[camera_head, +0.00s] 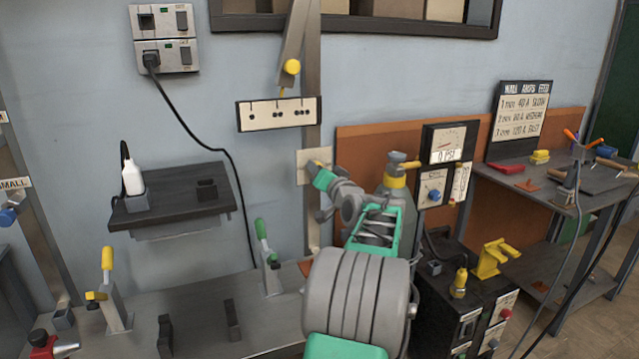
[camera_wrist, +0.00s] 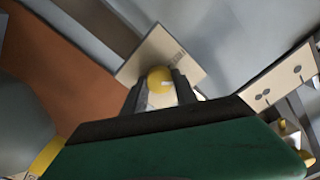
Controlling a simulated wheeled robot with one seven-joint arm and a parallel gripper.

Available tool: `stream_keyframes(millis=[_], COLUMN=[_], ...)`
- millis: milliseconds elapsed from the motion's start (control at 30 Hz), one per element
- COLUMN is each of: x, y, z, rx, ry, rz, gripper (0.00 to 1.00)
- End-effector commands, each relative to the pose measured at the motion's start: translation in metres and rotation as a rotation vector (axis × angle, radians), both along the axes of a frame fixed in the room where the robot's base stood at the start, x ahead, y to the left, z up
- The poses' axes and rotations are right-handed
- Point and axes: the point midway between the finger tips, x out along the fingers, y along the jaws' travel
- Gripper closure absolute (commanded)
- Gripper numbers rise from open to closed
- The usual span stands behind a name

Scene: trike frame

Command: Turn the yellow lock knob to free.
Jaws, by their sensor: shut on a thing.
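The yellow lock knob (camera_wrist: 159,79) shows in the wrist view, round, with a small pale mark on its face. It sits in front of a pale square plate (camera_wrist: 187,52) on the wall post. My gripper (camera_wrist: 160,88) has its two dark fingers on either side of the knob and is shut on it. In the head view my gripper (camera_head: 319,168) reaches up to the same pale plate (camera_head: 307,177), and the knob is mostly hidden there. I cannot read the marking on the plate.
Above the plate hangs a long panel with dark holes (camera_head: 279,114), with a yellow-balled lever (camera_head: 291,67) over it. A gauge panel (camera_head: 450,143) and grey cylinder (camera_head: 397,188) stand close right of my arm. A dark shelf (camera_head: 178,205) is left.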

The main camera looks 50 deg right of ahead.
Motion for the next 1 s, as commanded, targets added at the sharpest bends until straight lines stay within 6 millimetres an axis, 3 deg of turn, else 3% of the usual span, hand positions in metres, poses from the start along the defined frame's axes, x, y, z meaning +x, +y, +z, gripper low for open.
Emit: stream_keyframes(millis=[33, 600, 1000], x=[0.0001, 0.0004, 0.0008], y=[0.0002, 0.0007, 0.001], z=[-0.0068, -0.0048, -0.0026], rx=[-0.036, -0.483, -0.66], ry=[0.022, 0.287, 0.394], rz=[0.001, 0.0, 0.001], gripper=[1.0, 1.0, 1.0])
